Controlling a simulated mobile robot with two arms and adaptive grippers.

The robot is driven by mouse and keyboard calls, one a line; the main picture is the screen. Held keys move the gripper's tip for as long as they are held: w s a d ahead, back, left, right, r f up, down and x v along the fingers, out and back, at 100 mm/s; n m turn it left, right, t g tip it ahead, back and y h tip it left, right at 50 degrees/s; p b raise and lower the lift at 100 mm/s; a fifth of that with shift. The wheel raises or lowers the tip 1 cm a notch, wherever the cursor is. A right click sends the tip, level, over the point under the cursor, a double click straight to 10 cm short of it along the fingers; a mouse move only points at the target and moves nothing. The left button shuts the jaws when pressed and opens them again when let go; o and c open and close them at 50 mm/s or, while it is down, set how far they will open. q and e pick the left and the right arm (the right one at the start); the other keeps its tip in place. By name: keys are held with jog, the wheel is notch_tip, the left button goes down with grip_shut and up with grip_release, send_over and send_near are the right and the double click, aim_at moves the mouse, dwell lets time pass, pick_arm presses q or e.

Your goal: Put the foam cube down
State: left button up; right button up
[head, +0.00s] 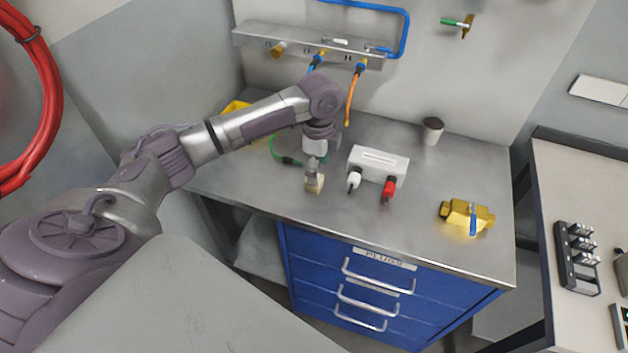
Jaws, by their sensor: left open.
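The foam cube (315,185) is a small pale yellow block on the steel worktop, left of the white box with plugs. My left gripper (314,173) points down right over the cube, with its fingers at the cube's upper part. The gripper is open. Its fingers hide part of the cube, and I cannot tell whether they touch it. The cube appears to rest on the worktop (420,220). My right gripper is not in view.
A white box (378,163) with a white plug (354,180) and a red plug (388,190) stands close on the right. A green hose (284,159) lies behind. A yellow valve (467,215) and a dark-topped cup (432,131) stand farther right. The front middle is clear.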

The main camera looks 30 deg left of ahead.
aim_at(308, 188)
pick_arm(q)
jog(key=f, duration=0.1)
jog(key=f+p, duration=0.1)
jog(key=f, duration=0.2)
jog(key=shift+s+a+f+p, duration=0.15)
jog(key=shift+a+f+p, duration=0.1)
jog(key=shift+f+p, duration=0.1)
jog(key=shift+f, duration=0.25)
jog(key=c, duration=0.9)
jog(key=shift+r, duration=0.1)
